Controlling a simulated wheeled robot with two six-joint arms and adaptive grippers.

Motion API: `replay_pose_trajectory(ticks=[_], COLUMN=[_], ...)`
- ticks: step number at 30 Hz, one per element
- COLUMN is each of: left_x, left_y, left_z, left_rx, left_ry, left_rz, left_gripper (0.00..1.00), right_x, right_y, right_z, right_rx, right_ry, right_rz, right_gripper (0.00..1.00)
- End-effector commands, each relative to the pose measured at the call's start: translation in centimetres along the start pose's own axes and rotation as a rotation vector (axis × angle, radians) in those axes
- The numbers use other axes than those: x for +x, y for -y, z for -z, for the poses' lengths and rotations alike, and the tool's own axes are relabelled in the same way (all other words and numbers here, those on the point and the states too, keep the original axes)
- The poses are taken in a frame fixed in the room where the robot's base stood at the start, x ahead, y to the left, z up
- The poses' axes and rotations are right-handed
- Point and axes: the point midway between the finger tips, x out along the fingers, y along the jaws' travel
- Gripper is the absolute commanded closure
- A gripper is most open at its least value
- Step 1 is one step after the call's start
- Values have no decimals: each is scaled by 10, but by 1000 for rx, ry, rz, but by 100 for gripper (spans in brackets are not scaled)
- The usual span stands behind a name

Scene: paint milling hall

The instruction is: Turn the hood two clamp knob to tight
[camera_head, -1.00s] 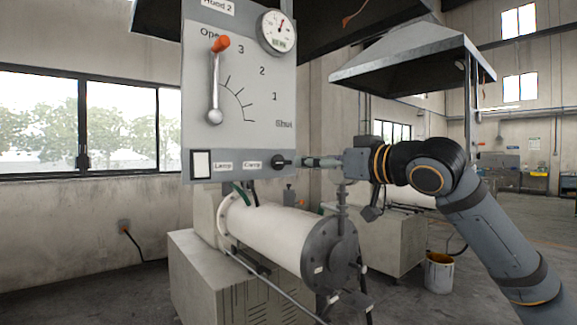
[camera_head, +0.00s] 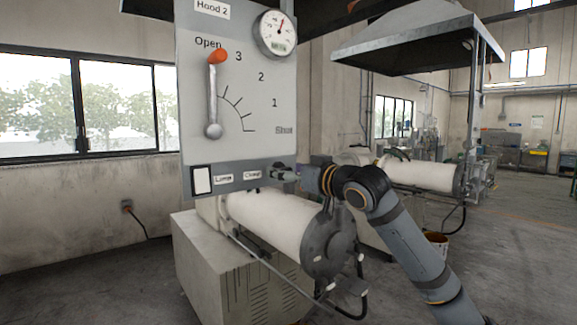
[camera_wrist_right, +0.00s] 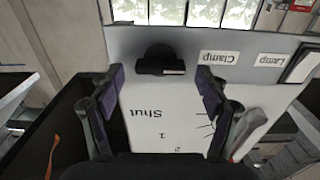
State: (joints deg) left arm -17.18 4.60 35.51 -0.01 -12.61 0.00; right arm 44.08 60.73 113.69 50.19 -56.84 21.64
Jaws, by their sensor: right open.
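The hood two panel (camera_head: 235,110) carries labels reading Hood 2, Lamp and Clamp. The clamp knob (camera_wrist_right: 158,60) is dark, beside the Clamp label (camera_wrist_right: 218,57), with a pale mark along one edge; the wrist picture shows the panel upside down. My right gripper (camera_head: 282,173) is at the panel's lower right corner and mostly covers the knob in the head view. In the wrist view my right gripper (camera_wrist_right: 160,80) is open, one finger on each side of the knob, with gaps between. Contact does not show. My left gripper is not in view.
An orange-tipped lever (camera_head: 214,95) points up at Open, below and left of a round gauge (camera_head: 277,36). A white mill cylinder (camera_head: 270,222) with a dark end flange (camera_head: 328,245) lies under the panel. A second mill (camera_head: 420,174) stands behind my arm.

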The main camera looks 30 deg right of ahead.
Motion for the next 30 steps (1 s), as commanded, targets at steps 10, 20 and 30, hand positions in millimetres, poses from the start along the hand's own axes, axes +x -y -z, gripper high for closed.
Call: replay_pose_trajectory(ticks=[10, 20, 30], left_x=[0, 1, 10], left_y=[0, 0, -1], left_z=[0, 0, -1], left_rx=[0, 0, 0], left_ry=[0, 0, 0], left_rz=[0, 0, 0], left_gripper=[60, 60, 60], right_x=[0, 0, 0], right_y=[0, 0, -1], right_z=[0, 0, -1], right_rx=[0, 11, 175], right_ry=[0, -1, -3], right_rz=[0, 0, 1], right_gripper=[60, 79, 79])
